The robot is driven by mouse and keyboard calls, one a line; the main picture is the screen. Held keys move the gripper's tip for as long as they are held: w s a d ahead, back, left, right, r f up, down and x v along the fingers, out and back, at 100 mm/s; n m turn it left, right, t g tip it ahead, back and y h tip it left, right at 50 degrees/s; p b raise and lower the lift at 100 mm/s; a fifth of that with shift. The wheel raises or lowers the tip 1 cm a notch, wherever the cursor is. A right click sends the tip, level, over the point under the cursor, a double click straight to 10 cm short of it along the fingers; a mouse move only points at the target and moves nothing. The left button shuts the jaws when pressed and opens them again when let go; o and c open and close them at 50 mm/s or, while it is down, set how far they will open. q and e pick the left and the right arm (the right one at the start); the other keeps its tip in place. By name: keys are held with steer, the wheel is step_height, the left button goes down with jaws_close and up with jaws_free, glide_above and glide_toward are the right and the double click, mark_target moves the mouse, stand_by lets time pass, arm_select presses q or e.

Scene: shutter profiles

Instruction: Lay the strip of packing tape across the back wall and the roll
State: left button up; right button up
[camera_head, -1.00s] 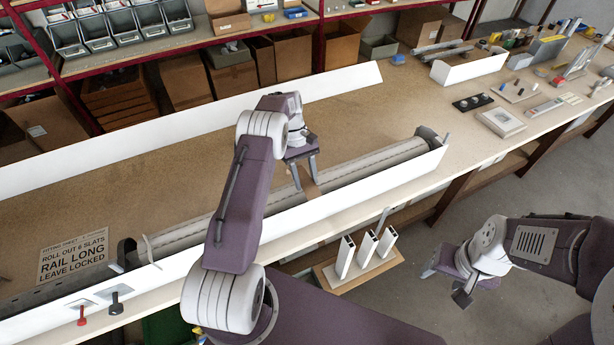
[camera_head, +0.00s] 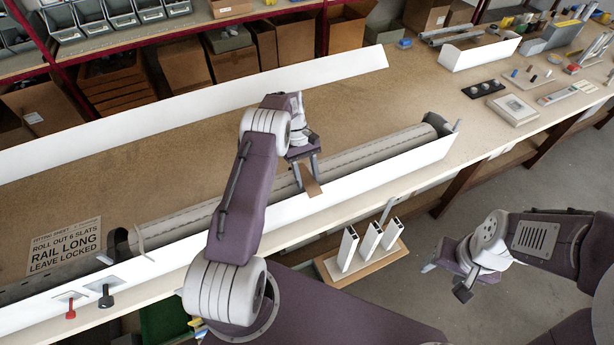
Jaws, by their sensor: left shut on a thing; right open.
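The grey shutter roll (camera_head: 370,152) lies lengthwise in a long white housing on the bench, between end pieces. The housing's long white wall (camera_head: 390,170) on the side nearest me stands upright. A long white panel (camera_head: 200,104) stands farther back on the bench. My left gripper (camera_head: 307,180) is shut on a short brown strip of packing tape (camera_head: 314,189), above the roll and near the top edge of the near wall. I cannot tell whether the strip touches either one. My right gripper (camera_head: 445,280) is open and empty, off the bench at the lower right.
A small stand with white profile pieces (camera_head: 368,238) is in front of the bench. A printed sign (camera_head: 63,248) lies at left, with red (camera_head: 70,308) and black (camera_head: 106,297) handled tools near it. The bench between roll and back panel is clear.

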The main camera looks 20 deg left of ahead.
arm_select(q)
steer(key=shift+s+r, duration=0.1)
steer(key=shift+s, duration=0.2)
steer(key=shift+w+f+b, duration=0.15)
steer(key=shift+f+b, duration=0.2)
steer(key=shift+f, duration=0.05)
steer(key=o, duration=1.4)
